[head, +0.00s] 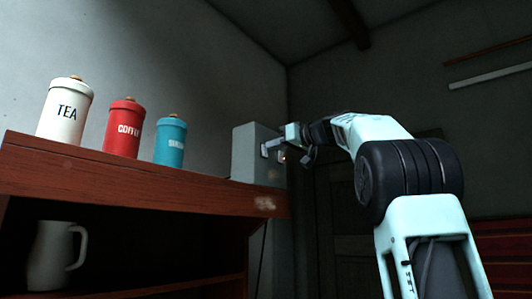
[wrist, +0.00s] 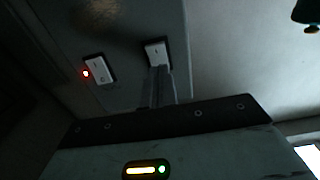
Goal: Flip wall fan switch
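A grey box (head: 254,152) stands at the right end of the wooden shelf in the head view. In the wrist view its dark face carries two pale switches. The left switch (wrist: 97,70) has a lit red light beside it. The right switch (wrist: 156,51) shows no light. Which one is for the fan I cannot tell. My gripper (head: 267,149) is at the box's right face. In the wrist view my gripper's fingers (wrist: 159,72) look close together, with their tips over the lower part of the right switch. Whether they touch it is unclear.
A white TEA canister (head: 66,110), a red coffee canister (head: 124,130) and a blue canister (head: 170,143) stand on the shelf top (head: 140,180) left of the box. A pale jug (head: 50,255) stands below. A dark door (head: 342,225) is behind my arm.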

